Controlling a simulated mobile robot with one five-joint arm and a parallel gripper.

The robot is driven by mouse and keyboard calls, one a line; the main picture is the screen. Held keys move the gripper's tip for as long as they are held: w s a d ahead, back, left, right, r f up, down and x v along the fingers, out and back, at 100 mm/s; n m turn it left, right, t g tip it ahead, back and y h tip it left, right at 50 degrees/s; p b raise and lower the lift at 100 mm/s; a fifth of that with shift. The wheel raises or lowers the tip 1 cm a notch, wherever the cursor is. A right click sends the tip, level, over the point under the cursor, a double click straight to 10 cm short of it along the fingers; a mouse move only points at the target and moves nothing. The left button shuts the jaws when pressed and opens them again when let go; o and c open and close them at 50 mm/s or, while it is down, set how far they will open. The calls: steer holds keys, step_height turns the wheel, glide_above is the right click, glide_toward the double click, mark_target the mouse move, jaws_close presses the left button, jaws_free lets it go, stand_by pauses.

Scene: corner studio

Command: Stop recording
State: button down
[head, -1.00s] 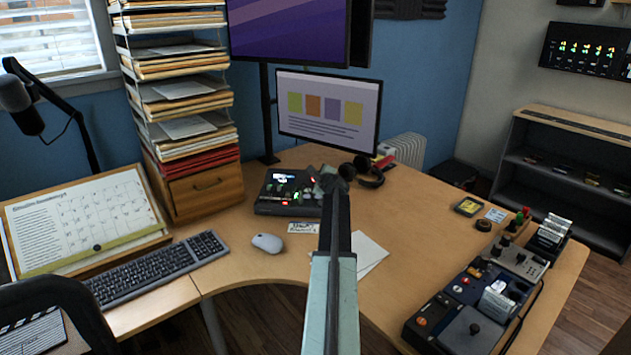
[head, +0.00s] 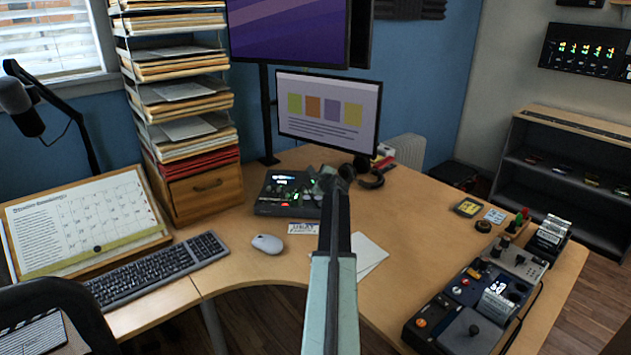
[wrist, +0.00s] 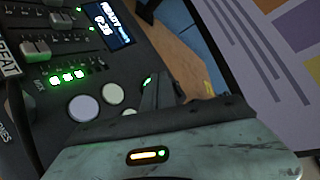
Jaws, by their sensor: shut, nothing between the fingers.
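A dark recording console (head: 284,192) with sliders, small lights and a lit display sits on the desk in the head view. In the wrist view the console (wrist: 45,90) fills the left side. Its blue-lit display (wrist: 107,24) seems to read READY with digits below. A large pale round button (wrist: 83,109) and a smaller cream one (wrist: 112,94) lie near a row of green lights. My gripper (head: 332,178) is shut and empty at the console's right side. Its dark fingers show right of the buttons in the wrist view (wrist: 160,92); contact cannot be told.
A monitor (head: 328,112) stands behind the console, and headphones (head: 372,176) lie to its right. A mouse (head: 267,244), keyboard (head: 160,270) and paper (head: 369,256) lie in front. A paper rack (head: 185,90) stands left. More control units (head: 480,300) sit at the right edge.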

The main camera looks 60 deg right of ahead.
steer(key=r+p, duration=0.1)
steer(key=a+r+p, duration=0.1)
steer(key=r+p, duration=0.1)
steer(key=s+a+r+p, duration=0.1)
steer(key=r, duration=0.1)
steer(key=shift+s+a+r+p, duration=0.1)
steer(key=shift+a+p, duration=0.1)
steer(key=shift+p, duration=0.2)
stand_by(0.4)
